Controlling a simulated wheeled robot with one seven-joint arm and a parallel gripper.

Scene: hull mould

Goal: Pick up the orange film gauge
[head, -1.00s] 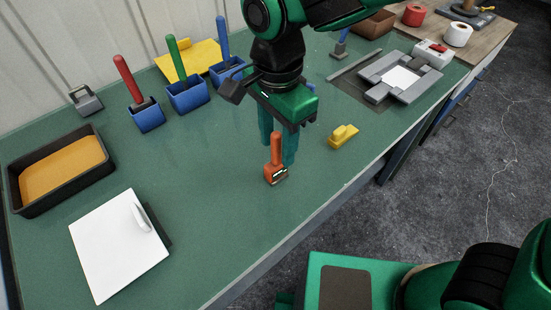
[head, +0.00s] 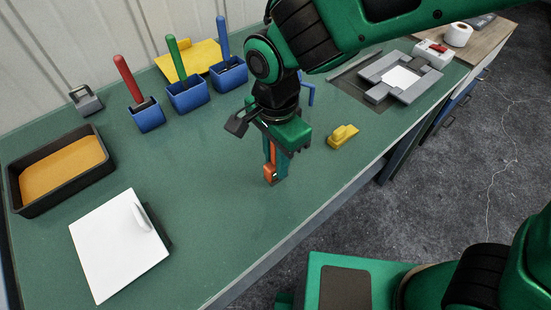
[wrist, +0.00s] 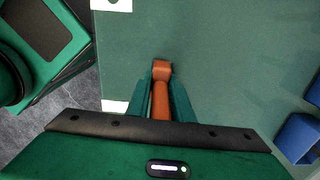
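The orange film gauge (head: 270,178) stands upright on the green bench top, near the bench's front edge. My gripper (head: 275,172) is lowered over it, pointing down, with one finger on each side of its handle. In the wrist view, the orange handle (wrist: 160,102) runs between the two green fingers of my gripper (wrist: 161,88), and its head shows beyond the fingertips. Any gap between fingers and handle is too small to tell whether they grip it. Part of the gauge is hidden by the fingers in the head view.
A yellow tool (head: 342,136) lies to the right. A white board (head: 105,260) and a black tray (head: 25,202) of orange material lie left. Blue holders (head: 188,97) with coloured handles stand behind. A grey frame (head: 380,92) is at the back right. Bench around the gauge is clear.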

